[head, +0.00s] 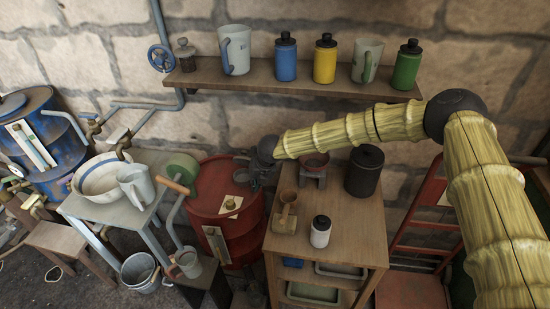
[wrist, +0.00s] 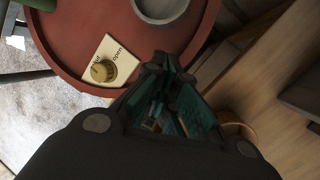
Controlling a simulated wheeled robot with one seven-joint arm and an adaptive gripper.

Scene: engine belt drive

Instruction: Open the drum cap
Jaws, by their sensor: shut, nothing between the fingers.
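A red drum (head: 208,192) stands between the grey table and the wooden cabinet. Its red lid (wrist: 75,30) fills the upper left of the wrist view. On the lid is a cream label (wrist: 112,58) with the word "open" and a round brass knob (wrist: 102,71); the knob also shows in the head view (head: 230,203). A grey round piece (wrist: 160,8) sits on the lid at the top; I cannot tell which of these is the cap. My gripper (wrist: 168,62) is shut and empty, over the drum's right edge beside the label, apart from the knob.
The wooden cabinet (head: 335,220) to the right holds a white bottle (head: 320,232), a wooden cup (head: 287,208) and a black canister (head: 365,172). A green roll (head: 181,169) and a crank handle (head: 172,186) are close on the drum's left. A shelf (head: 290,80) runs behind.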

